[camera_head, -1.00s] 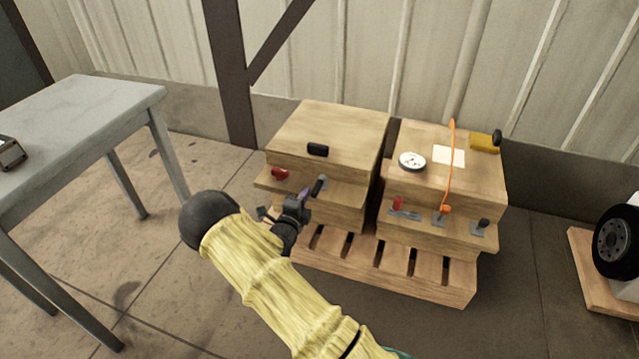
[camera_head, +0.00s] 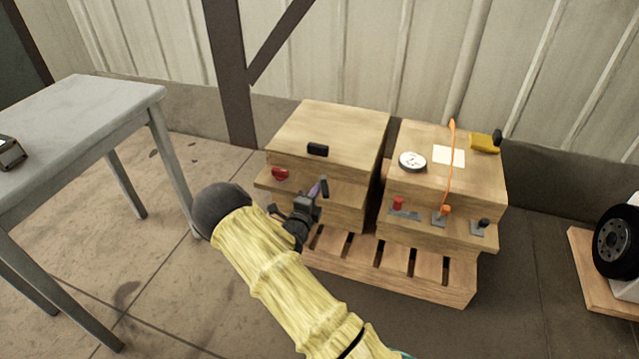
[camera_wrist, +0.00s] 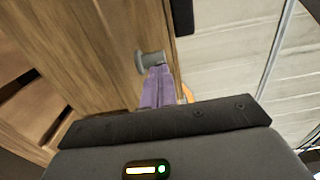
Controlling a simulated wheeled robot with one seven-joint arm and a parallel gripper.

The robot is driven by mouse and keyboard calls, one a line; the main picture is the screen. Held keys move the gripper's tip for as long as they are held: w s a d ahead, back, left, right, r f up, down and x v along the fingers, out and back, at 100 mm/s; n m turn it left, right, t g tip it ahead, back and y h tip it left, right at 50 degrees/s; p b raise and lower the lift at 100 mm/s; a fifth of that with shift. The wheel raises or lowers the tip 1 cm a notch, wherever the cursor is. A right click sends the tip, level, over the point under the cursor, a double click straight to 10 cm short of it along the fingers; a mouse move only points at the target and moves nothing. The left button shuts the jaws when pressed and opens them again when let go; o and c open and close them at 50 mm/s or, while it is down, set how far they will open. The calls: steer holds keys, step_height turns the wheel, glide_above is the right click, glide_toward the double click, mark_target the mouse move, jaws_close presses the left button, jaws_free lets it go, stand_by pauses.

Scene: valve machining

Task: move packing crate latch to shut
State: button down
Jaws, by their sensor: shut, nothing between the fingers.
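The left wooden packing crate (camera_head: 335,125) sits on a pallet. A small dark lever (camera_head: 324,187), which looks like its latch, is on the crate's front ledge, partly behind my gripper. My gripper (camera_head: 316,190) is at the lever's left side, with its purple fingers (camera_wrist: 157,88) shut and nothing held. In the wrist view the fingertips lie right at a grey round stub (camera_wrist: 149,61) on the crate's wood; I cannot tell if they touch it. A red knob (camera_head: 280,173) is on the same ledge to the left, and a black handle (camera_head: 317,149) is above.
A second wooden crate (camera_head: 470,180) stands close on the right, with a gauge (camera_head: 412,161), an orange cable (camera_head: 450,170) and small levers. The pallet (camera_head: 385,270) juts out in front. A grey table (camera_head: 80,105) stands left, with open floor between.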

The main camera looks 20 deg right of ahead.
mark_target(325, 189)
steer(key=shift+d, duration=2.3)
steer(key=shift+w+a, duration=0.1)
steer(key=shift+a, duration=0.05)
steer(key=shift+w+a, duration=0.3)
steer(key=shift+a, duration=0.1)
steer(key=v, duration=0.7)
stand_by(0.5)
